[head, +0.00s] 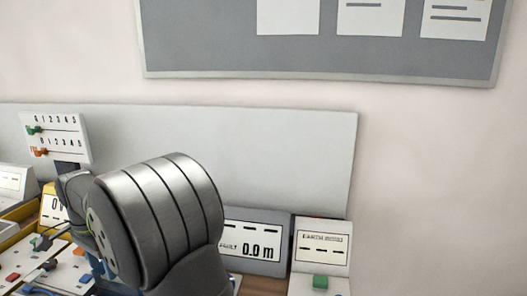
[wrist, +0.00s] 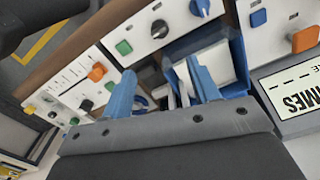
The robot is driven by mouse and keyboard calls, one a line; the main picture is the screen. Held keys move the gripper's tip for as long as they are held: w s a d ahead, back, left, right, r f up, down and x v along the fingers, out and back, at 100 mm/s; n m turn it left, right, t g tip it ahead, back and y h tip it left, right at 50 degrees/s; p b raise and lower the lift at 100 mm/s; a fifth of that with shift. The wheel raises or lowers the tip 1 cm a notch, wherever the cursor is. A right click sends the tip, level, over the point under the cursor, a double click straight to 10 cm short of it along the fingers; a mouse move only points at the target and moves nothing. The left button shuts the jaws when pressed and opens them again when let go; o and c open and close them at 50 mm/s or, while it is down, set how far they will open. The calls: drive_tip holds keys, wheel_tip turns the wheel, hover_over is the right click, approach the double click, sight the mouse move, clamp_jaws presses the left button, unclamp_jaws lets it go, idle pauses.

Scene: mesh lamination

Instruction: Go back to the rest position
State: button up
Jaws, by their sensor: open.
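My gripper (wrist: 163,82) shows in the wrist view with its two blue fingers spread apart, open. Nothing is clearly gripped between them. Behind the fingers is a blue-walled holder (wrist: 225,88) with white pieces in it, partly hidden by the right finger. In the head view my grey arm fills the lower left and hides most of my gripper and the bench under it.
A display reading 0.0 m (head: 258,250) and an earth box with a green button (head: 320,282) stand right of my arm. A slider panel (head: 55,137) stands at left. White control panels (wrist: 160,28) with knobs lie near the fingers. The wall at right is clear.

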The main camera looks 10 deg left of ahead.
wheel_tip(320, 180, down, 9)
drive_tip(key=shift+f, duration=0.1)
idle(0.5)
